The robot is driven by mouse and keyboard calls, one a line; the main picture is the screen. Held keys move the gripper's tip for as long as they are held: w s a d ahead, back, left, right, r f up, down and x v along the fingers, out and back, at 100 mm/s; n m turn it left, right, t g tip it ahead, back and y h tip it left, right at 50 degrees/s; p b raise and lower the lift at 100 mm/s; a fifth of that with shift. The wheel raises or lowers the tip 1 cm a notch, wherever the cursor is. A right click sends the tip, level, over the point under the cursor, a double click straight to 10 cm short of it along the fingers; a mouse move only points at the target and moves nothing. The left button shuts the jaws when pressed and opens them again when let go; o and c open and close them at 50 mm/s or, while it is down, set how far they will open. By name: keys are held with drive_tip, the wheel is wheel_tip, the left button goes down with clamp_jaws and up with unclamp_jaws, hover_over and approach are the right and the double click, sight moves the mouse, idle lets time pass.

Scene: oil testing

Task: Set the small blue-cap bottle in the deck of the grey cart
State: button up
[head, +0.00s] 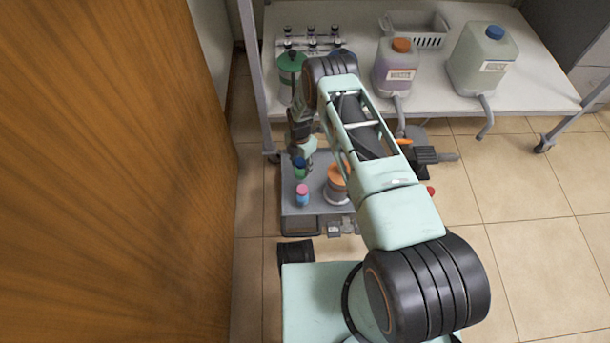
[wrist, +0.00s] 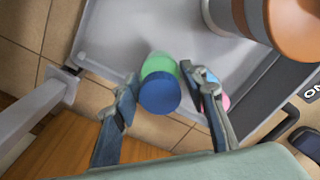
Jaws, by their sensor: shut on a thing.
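The small blue-cap bottle (wrist: 160,93) has a dark blue cap and a green body. My gripper (wrist: 165,92) is shut on it, with one finger on each side in the wrist view. In the head view the bottle (head: 299,166) is upright below my gripper (head: 300,158), over the left part of the grey cart (head: 318,217). The cart's grey deck (wrist: 135,35) fills the upper middle of the wrist view. I cannot tell whether the bottle's base touches the deck.
A pink-capped bottle (head: 302,192) stands on the cart near the held bottle, partly hidden behind a finger in the wrist view. An orange-lidded container (head: 338,185) stands to the right. A white table (head: 350,85) with jugs is behind. A wooden panel (head: 110,170) is at left.

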sight(301, 171)
drive_tip(key=shift+f+b, duration=0.8)
drive_tip(key=shift+f, duration=1.45)
drive_tip(key=shift+f, duration=0.15)
drive_tip(key=o, duration=1.3)
drive_tip(key=shift+o, duration=0.2)
wheel_tip(301, 171, up, 12)
drive_tip(key=p, duration=0.4)
